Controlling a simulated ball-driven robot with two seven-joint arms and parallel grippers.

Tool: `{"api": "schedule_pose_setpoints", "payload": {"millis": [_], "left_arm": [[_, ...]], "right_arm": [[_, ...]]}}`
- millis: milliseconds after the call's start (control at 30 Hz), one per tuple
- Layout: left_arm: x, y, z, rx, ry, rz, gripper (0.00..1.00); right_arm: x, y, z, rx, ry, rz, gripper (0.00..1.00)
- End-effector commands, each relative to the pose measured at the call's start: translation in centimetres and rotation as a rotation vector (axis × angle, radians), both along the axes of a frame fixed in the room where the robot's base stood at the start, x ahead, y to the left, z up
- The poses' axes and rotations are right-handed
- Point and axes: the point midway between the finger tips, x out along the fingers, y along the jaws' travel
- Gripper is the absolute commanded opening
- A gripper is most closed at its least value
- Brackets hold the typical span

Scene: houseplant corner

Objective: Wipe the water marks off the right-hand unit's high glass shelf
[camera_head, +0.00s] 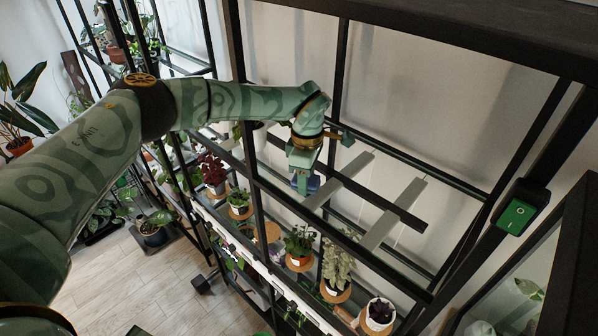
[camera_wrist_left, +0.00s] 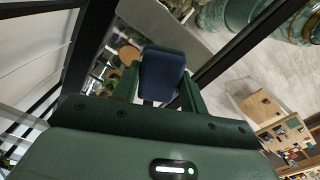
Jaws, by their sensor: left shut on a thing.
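My left gripper (camera_head: 305,181) is shut on a dark blue block-shaped pad (camera_head: 306,186). In the left wrist view the pad (camera_wrist_left: 162,75) sits between the two green fingers (camera_wrist_left: 160,92). The gripper points down inside the upper part of the black-framed shelf unit (camera_head: 252,110), beside a grey bar. I cannot tell whether the pad touches glass. The high glass shelf's surface is hard to make out, and no water marks are distinguishable. My right gripper is in neither view.
Two grey bars (camera_head: 393,214) cross the frame right of my gripper. Potted plants stand lower, including an orange pot (camera_head: 299,261) and a white pot (camera_head: 379,315). A green switch (camera_head: 517,216) is on the right post. Black posts and rails surround my arm.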

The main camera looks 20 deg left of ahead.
Motion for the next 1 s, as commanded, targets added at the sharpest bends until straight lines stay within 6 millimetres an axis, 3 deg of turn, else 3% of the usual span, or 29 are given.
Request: {"api": "schedule_pose_setpoints", "payload": {"millis": [700,1000], "left_arm": [[-1.9,-4.8,0.0,0.0,0.007,-0.004,0.18],[-2.0,-5.1,0.1,0.001,0.004,-0.001,0.18]], "right_arm": [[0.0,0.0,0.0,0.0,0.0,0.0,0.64],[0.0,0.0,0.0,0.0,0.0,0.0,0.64]]}}
